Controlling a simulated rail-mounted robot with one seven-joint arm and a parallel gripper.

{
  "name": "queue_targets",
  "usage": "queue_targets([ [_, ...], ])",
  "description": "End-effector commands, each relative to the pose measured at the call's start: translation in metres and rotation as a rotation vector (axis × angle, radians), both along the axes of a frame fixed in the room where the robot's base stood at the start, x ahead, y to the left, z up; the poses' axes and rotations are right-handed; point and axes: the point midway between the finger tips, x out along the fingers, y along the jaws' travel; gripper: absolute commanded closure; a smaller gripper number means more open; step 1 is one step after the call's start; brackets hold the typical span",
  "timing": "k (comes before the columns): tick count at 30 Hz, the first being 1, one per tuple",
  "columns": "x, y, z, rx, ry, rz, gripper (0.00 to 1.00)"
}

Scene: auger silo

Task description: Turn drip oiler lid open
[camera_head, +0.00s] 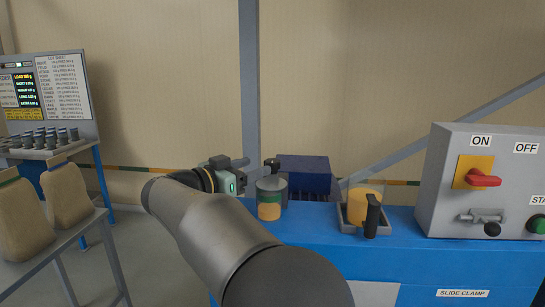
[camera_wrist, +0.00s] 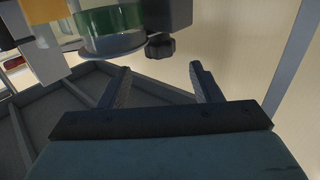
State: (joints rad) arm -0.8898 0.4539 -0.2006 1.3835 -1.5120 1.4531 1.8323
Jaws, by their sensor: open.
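The drip oiler (camera_head: 269,198) stands upright on the blue machine, a small cylinder with a grey upper part and an amber band. A small black knob (camera_head: 271,163) sits at its top. My gripper (camera_head: 241,163) is just left of the knob at about its height. In the wrist view my gripper (camera_wrist: 160,72) is open with nothing between its two fingers. A dark ribbed knob (camera_wrist: 160,46) shows just beyond the fingertips, apart from them, beside a clear cylinder with a green band (camera_wrist: 108,20). I cannot make out the lid's edge.
A dark blue box (camera_head: 303,174) stands behind the oiler. A grey control box (camera_head: 445,185) with a red switch is further right.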

Motion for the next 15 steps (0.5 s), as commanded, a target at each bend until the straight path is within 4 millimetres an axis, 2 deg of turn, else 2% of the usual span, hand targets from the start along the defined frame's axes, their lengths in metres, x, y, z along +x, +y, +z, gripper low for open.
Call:
queue_targets([
  [1, 0.009, -0.010, 0.002, -0.001, 0.001, -0.004, 0.42],
  [6, 0.032, -0.031, 0.001, -0.001, 0.003, -0.002, 0.42],
  [15, 0.052, -0.050, 0.000, -0.001, 0.001, 0.000, 0.42],
])
